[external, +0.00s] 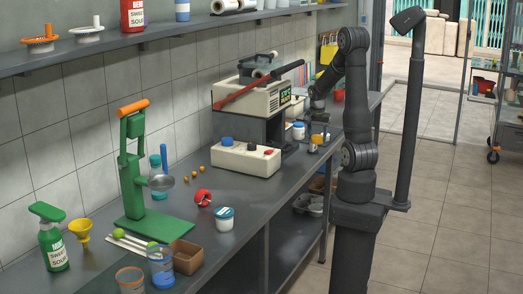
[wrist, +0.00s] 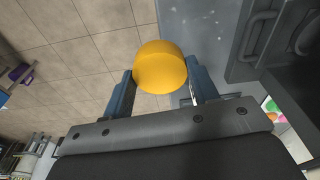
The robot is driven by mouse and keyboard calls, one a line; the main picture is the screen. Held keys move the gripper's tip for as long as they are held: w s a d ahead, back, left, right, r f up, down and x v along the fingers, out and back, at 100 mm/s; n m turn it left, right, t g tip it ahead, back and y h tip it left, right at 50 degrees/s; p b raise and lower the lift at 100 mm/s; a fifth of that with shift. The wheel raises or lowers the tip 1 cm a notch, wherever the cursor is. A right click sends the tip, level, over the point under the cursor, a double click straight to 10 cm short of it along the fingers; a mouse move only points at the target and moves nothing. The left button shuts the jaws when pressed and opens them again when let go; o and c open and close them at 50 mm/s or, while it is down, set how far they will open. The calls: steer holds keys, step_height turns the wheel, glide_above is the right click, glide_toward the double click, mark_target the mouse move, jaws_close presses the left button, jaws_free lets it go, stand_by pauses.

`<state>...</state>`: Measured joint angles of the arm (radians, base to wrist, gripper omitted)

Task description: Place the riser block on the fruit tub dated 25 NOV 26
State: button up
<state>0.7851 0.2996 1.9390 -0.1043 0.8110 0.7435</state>
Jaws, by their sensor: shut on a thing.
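My gripper (wrist: 160,88) is shut on a yellow round block (wrist: 160,66), held between its two blue fingers. I cannot tell for sure that this is the riser block. In the external view my gripper (external: 320,138) is small, at the counter's right side, beside a white tub with a blue lid (external: 298,131). Another white tub (external: 225,219) stands mid-counter. A clear tub with an orange rim (external: 130,281) and a clear tub with a blue rim (external: 161,267) stand at the front. No date is readable on any tub.
A press machine (external: 262,110) with a red lever stands left of my gripper, with a white control box (external: 237,158) before it. A green hand press (external: 138,180), a brown open box (external: 187,257) and a red ball-like item (external: 202,198) occupy the front counter. Bare counter (external: 265,205) lies near the right edge.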

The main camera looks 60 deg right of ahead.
steer(key=w+a+r+n, duration=0.1)
steer(key=w+a+n, duration=0.3)
steer(key=a, duration=0.6)
steer(key=w+a+r+n+t, duration=0.1)
steer(key=w+a+n, duration=0.1)
steer(key=w+a, duration=0.6)
steer(key=w+a+r+n, duration=0.2)
steer(key=w+a+n, duration=0.15)
steer(key=a, duration=0.75)
steer(key=n+y, duration=0.1)
steer(key=n, duration=0.6)
glide_above(223, 211)
steer(key=shift+m, duration=0.25)
steer(key=f, duration=0.4)
steer(key=shift+s+d, duration=0.15)
steer(key=shift+s, duration=0.1)
steer(key=shift+a+f, duration=0.2)
steer(key=shift+f, duration=2)
